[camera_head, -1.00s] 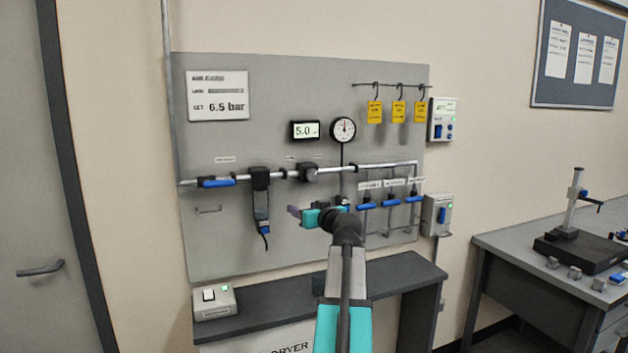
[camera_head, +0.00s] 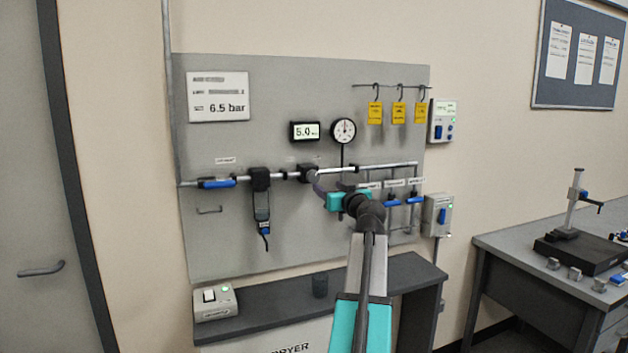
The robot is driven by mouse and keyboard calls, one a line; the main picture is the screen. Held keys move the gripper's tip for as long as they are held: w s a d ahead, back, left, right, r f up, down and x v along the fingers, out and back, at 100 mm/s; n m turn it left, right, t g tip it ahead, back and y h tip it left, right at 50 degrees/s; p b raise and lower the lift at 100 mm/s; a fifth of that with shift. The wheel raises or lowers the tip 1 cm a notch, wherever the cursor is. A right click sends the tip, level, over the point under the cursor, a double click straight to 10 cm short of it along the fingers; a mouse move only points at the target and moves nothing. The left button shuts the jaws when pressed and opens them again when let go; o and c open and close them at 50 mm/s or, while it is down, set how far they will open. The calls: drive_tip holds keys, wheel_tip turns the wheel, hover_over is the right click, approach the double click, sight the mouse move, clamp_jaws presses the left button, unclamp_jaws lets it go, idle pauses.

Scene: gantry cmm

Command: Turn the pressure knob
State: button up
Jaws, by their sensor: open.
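The pressure knob (camera_head: 311,174) is a grey round part on the dark regulator block (camera_head: 304,171), on the horizontal pipe of the grey panel. My gripper (camera_head: 317,186) is open, with its purple-grey finger just below and right of the knob. It overlaps the knob's lower edge in the picture; I cannot tell whether they touch. The digital display (camera_head: 305,131) reads about 5.0. The round dial gauge (camera_head: 343,130) stands to its right. The sign (camera_head: 218,97) at upper left reads 6.5 bar.
A filter unit (camera_head: 261,205) hangs left of the regulator. A dark shelf (camera_head: 270,301) below carries a dark cup (camera_head: 320,285) and a switch box (camera_head: 215,302).

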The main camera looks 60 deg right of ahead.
sight(314, 178)
drive_tip(key=p+x, duration=0.3)
drive_tip(key=x, duration=0.7)
drive_tip(key=shift+w+d+r, duration=0.15)
drive_tip(key=shift+w+d, duration=0.1)
drive_tip(key=shift+p+x, duration=0.45)
drive_tip(key=shift+x, duration=0.55)
drive_tip(key=shift+c, duration=0.5)
